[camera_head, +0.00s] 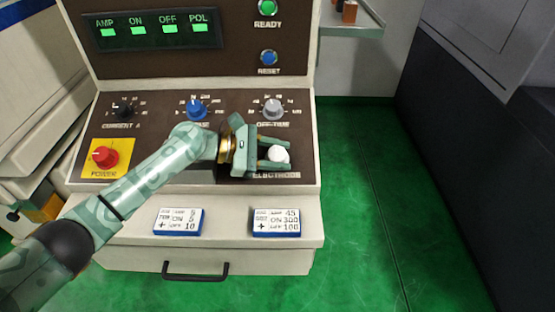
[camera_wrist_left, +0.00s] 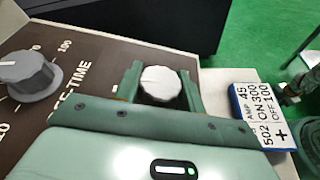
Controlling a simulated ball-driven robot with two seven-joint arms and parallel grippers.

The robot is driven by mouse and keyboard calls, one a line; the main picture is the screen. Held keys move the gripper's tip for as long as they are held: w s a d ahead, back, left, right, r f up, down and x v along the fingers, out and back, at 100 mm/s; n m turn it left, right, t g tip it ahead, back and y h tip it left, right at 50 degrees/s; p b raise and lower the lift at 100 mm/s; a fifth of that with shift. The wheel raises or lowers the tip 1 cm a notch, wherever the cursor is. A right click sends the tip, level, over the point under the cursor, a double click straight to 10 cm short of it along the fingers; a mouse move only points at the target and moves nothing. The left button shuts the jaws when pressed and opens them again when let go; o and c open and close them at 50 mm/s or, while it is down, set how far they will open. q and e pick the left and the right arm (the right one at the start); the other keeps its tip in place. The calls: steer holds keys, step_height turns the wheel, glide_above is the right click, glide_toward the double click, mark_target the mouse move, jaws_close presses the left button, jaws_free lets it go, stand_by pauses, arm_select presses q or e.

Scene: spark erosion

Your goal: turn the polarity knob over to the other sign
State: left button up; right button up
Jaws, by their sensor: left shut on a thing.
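The polarity knob (camera_head: 279,154) is a white knob above the ELECTRODE label at the lower right of the control panel. It also shows in the left wrist view (camera_wrist_left: 160,83), between the two green fingers. My left gripper (camera_head: 274,156) reaches across the panel from the left and is shut on this knob, one finger on each side. The knob's sign marks are hidden by the gripper, so I cannot tell which sign it points to. The POL lamp (camera_head: 200,30) on the display is lit green.
A grey OFF-TIME knob (camera_head: 273,108) stands just above the gripper. A blue knob (camera_head: 197,109), a black CURRENT knob (camera_head: 125,111) and a red POWER knob (camera_head: 105,156) are further left. Two setting cards (camera_head: 179,221) (camera_head: 277,222) lie on the ledge below. Green floor is clear on the right.

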arm_select(q)
steer(key=shift+m+g+y+b, duration=0.3)
steer(key=shift+m+g+b, duration=0.4)
steer(key=shift+m+g, duration=0.35)
steer(key=o, duration=1)
steer(key=shift+c, duration=0.2)
steer(key=v, duration=0.8)
steer(key=p+v, duration=0.1)
steer(key=v, duration=0.7)
steer(key=shift+w+a, duration=0.15)
steer(key=shift+w, duration=0.1)
